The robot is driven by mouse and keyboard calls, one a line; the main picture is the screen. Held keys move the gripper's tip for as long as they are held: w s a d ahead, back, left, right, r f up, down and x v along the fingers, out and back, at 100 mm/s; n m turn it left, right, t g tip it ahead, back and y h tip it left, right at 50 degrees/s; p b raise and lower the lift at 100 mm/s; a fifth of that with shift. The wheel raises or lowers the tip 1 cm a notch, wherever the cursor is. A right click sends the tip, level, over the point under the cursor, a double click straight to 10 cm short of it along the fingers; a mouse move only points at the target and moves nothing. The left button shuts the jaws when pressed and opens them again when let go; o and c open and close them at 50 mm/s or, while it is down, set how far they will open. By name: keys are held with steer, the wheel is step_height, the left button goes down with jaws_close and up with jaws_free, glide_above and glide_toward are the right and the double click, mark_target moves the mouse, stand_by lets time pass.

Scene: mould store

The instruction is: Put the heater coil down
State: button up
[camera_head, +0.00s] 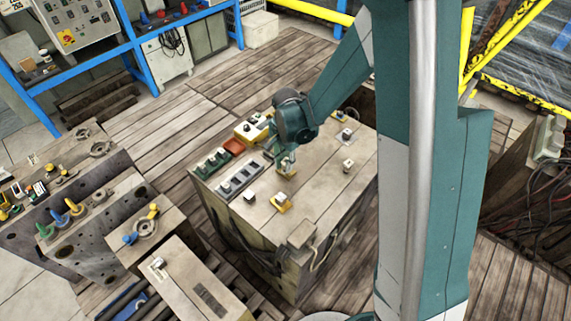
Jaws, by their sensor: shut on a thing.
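My gripper (287,166) points down over the top of the large wooden-topped block (325,190), near its middle. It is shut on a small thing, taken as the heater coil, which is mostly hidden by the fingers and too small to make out. A pale yellowish patch shows at the fingertips, close to the block's top. I cannot tell whether the held thing touches the surface.
On the block stand a grey slotted tray (240,179), a green rack (212,164), a red piece (234,147), a yellow tray (246,134), a white cube (249,196), a yellow-based piece (281,203) and a small pale piece (348,165). The block's front right top is mostly bare.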

steer(key=shift+f, duration=0.2)
steer(key=o, duration=0.9)
steer(key=shift+o, duration=0.2)
steer(key=shift+r, duration=0.25)
step_height(320, 180, up, 12)
steer(key=p, duration=0.2)
stand_by(0.5)
steer(key=shift+d, duration=0.1)
